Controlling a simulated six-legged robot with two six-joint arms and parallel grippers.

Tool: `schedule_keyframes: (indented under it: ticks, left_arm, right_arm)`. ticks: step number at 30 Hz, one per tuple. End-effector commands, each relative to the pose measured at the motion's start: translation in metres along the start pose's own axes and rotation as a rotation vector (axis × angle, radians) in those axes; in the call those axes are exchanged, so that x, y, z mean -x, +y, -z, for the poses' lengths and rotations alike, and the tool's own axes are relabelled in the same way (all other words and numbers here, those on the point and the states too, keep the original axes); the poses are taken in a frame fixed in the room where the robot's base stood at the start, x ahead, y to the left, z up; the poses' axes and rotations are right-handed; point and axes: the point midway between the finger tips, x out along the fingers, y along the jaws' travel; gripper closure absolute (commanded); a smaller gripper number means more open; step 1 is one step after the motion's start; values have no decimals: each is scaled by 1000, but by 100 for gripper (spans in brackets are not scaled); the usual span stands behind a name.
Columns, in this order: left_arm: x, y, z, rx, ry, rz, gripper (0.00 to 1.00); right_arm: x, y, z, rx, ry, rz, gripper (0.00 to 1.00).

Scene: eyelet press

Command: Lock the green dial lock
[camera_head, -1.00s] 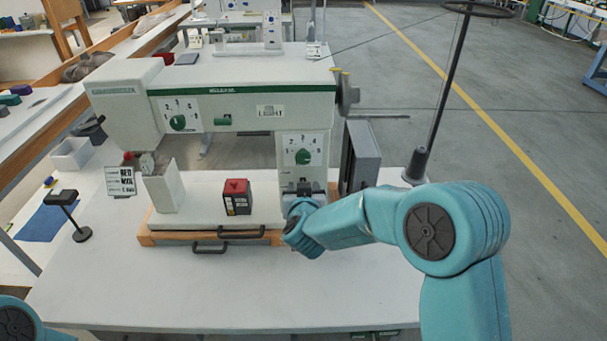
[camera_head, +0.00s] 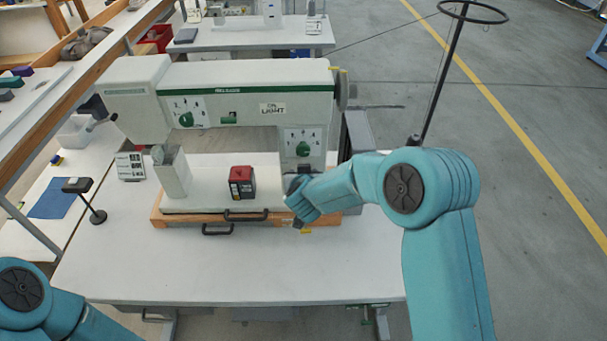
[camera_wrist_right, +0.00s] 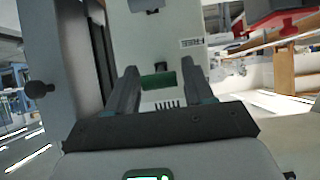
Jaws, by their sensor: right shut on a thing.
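A green dial (camera_head: 303,150) sits on the white lower panel of the machine's right column, with marks around it. A second green dial (camera_head: 186,119) is on the upper left panel. I cannot tell from the pictures which one is the lock. My right gripper (camera_head: 299,183) is at the column, just below the lower dial. In the right wrist view its two fingers (camera_wrist_right: 158,84) flank a green bar-like part (camera_wrist_right: 158,80), and it is shut on that part. My left arm shows at the lower left, but its gripper is out of view.
A red-and-black box (camera_head: 241,182) stands on the machine bed. Black handles (camera_head: 218,229) are at the bed's front. A small black stand (camera_head: 97,215) is at left. The white table (camera_head: 150,270) is clear in front. A thread stand (camera_head: 443,75) rises at right.

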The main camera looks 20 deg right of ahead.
Motion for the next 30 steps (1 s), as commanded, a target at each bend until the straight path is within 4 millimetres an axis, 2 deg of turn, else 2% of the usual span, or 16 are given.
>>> schedule_keyframes:
  ticks: [1,2,3,12,16,20,30]
  left_arm:
    - [0,0,0,0,0,0,36]
    - [0,0,0,0,0,0,36]
    - [0,0,0,0,0,0,36]
    - [0,0,0,0,0,0,36]
    - [-3,-1,0,0,0,0,36]
    - [-8,-3,0,0,0,0,36]
    - [-14,-5,0,0,0,0,36]
  right_arm:
    - [0,0,0,-1,0,0,78]
    - [0,0,0,-1,0,0,41]
    - [0,0,0,-1,0,0,28]
    - [1,0,0,-1,1,0,27]
    - [12,0,0,-1,1,1,27]
    - [40,-1,0,-1,3,3,27]
    - [128,-1,1,0,2,4,27]
